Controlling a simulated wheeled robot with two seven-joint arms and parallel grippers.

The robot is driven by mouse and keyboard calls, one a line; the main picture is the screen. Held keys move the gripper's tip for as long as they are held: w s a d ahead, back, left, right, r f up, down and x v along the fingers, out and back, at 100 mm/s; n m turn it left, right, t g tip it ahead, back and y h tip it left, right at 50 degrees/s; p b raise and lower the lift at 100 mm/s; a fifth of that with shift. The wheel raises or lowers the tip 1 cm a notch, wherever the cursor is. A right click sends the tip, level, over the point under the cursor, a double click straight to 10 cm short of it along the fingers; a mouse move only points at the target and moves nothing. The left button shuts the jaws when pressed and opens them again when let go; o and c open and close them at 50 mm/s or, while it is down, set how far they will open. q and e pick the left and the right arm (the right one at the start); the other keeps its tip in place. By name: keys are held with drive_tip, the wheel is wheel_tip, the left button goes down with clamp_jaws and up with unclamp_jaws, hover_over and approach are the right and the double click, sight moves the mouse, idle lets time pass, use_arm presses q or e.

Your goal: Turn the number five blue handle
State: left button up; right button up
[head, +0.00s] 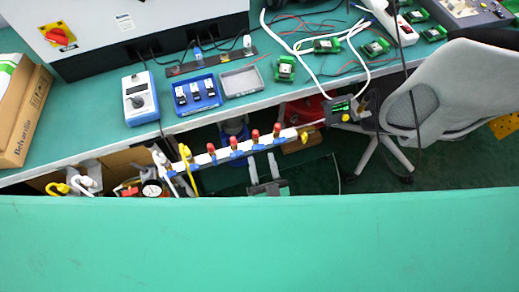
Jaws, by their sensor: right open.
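A white valve bar (245,145) runs slantwise below the edge of the workbench. Several red knobs stand up along it, and several small blue handles sit on its near side. The rightmost blue handle (279,140) is close to the bar's right end. I cannot read any numbers, so I cannot tell which handle is number five. My right gripper (263,163) is open and empty, with its two grey fingers pointing at the bar just below the handles on the right half. Contact cannot be made out. My left gripper is not in view.
The green workbench (300,90) holds a blue meter (140,98), a blue tray (197,94) and cables. A grey chair (450,90) stands at right. A yellow part (187,170) is by the bar's left end. A broad green surface (260,245) fills the foreground.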

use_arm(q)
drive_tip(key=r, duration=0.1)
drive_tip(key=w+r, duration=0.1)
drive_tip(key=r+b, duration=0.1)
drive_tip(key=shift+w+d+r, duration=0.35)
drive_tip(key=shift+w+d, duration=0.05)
use_arm(e)
drive_tip(key=v, duration=0.9)
drive_tip(key=shift+w+r, duration=0.1)
drive_tip(key=shift+r, duration=0.05)
